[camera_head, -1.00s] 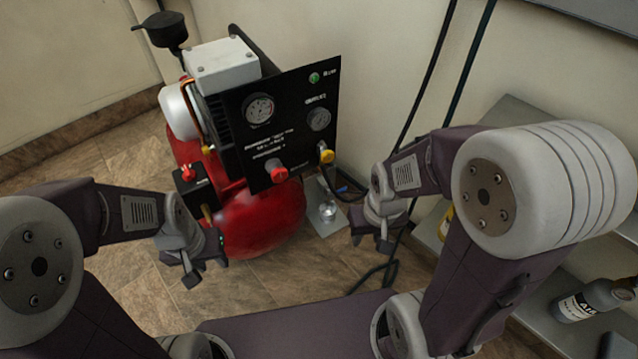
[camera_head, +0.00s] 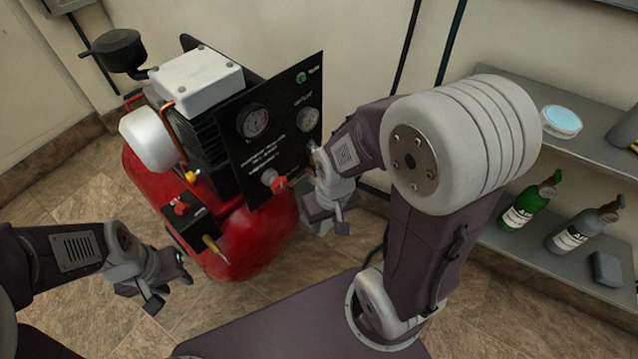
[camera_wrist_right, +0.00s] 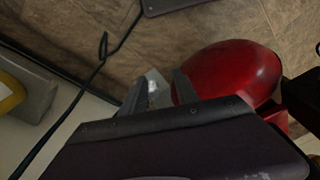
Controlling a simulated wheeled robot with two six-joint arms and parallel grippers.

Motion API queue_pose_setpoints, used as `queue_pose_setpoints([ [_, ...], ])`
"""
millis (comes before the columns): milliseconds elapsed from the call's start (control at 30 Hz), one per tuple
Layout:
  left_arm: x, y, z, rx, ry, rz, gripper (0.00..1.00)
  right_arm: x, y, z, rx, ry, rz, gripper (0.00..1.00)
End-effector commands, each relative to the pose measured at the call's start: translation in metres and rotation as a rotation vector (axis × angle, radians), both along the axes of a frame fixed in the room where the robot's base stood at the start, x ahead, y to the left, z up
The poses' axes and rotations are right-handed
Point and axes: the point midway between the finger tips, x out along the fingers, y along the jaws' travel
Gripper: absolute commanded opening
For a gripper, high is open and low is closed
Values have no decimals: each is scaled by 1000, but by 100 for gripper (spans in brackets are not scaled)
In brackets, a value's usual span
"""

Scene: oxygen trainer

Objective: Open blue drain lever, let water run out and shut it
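The red compressor tank (camera_head: 245,240) stands on the floor under its black gauge panel (camera_head: 262,150); the tank also shows in the right wrist view (camera_wrist_right: 230,72). I cannot make out the blue drain lever in either current view. My right gripper (camera_head: 328,218) is low in front of the tank's right end and covers that area. In the right wrist view its fingers (camera_wrist_right: 155,94) stand apart, with a pale, shiny thing (camera_wrist_right: 152,84) visible between or beyond them. My left gripper (camera_head: 168,288) is open and empty, in front of the tank's left side.
A red-tipped knob (camera_head: 274,181) sticks out from the panel near my right wrist. A shelf unit at right holds a green bottle (camera_head: 530,203), a grey bottle (camera_head: 585,228) and a blue-topped tub (camera_head: 561,121). A dark cable (camera_wrist_right: 105,45) lies on the tiled floor.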

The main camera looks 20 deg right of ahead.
Motion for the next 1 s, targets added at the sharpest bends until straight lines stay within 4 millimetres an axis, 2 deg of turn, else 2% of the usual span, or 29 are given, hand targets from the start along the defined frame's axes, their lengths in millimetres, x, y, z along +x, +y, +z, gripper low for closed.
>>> queue_pose_setpoints([
  [33,0,0,-14,0,1,0,36,2,-1,-13,-1,-8,1,36],
  [267,-1,0,-45,0,1,0,36,11,-3,-42,-7,-48,8,36],
  [567,-1,0,-107,0,1,0,36,29,-10,-97,-21,-129,21,36],
  [600,-1,0,-93,0,3,0,36,19,-16,-95,12,-51,-112,36],
  [733,0,0,-91,0,1,0,36,-13,-19,-118,124,187,-543,36],
  [833,0,0,-90,0,1,0,36,-32,-9,-131,231,396,-915,36],
  [933,0,0,-90,0,1,0,36,-38,9,-137,371,655,-1338,36],
  [1000,0,0,-91,0,1,0,36,-27,21,-137,507,883,-1672,36],
])
